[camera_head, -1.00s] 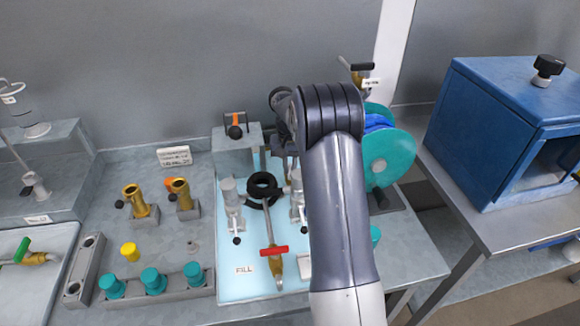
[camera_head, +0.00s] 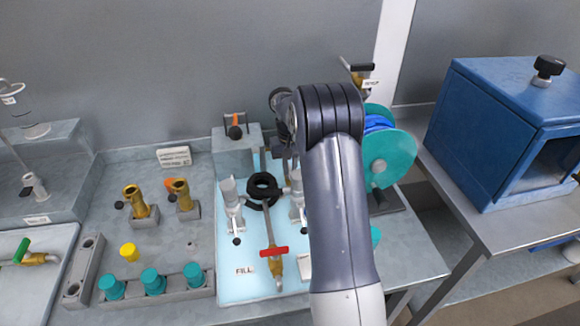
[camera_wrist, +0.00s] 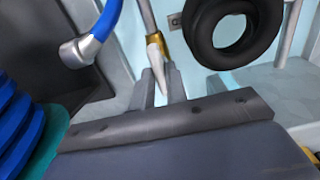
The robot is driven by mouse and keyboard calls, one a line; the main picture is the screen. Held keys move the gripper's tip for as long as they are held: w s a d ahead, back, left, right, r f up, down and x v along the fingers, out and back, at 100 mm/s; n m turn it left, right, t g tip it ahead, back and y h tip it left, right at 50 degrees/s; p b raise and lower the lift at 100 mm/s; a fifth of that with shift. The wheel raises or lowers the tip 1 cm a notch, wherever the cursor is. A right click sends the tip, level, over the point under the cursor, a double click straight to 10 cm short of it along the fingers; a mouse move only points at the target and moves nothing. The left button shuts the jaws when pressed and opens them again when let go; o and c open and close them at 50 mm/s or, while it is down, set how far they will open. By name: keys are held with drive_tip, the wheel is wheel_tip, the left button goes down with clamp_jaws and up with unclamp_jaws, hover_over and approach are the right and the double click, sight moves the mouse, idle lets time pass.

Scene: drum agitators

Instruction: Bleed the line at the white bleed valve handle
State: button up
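The white bleed valve handle (camera_wrist: 156,52) shows in the wrist view as a short pale lever on a brass fitting (camera_wrist: 151,36) at the end of a grey pipe. My gripper (camera_wrist: 160,80) is just below it in that picture. Its two grey fingers stand apart, and the handle's lower end lines up with the gap between them. I cannot tell whether the handle is between the fingertips or just beyond them, and I see no clear contact. In the head view my arm hides the gripper and the handle.
Black rings (camera_wrist: 232,30) are close right of the handle. A blue hose with a metal end (camera_wrist: 77,52) and a blue coil (camera_wrist: 15,125) are on the left. In the head view, a red-handled valve (camera_head: 273,252) is left of my arm and a teal reel (camera_head: 392,160) right.

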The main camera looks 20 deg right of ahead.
sight(290, 170)
drive_tip(key=o, duration=0.4)
drive_tip(key=shift+r, duration=0.1)
wheel_tip(290, 170, up, 11)
drive_tip(key=shift+f+b, duration=0.2)
drive_tip(key=shift+b, duration=0.35)
wheel_tip(290, 170, down, 11)
drive_tip(key=shift+r+p, duration=0.1)
drive_tip(key=shift+p, duration=0.45)
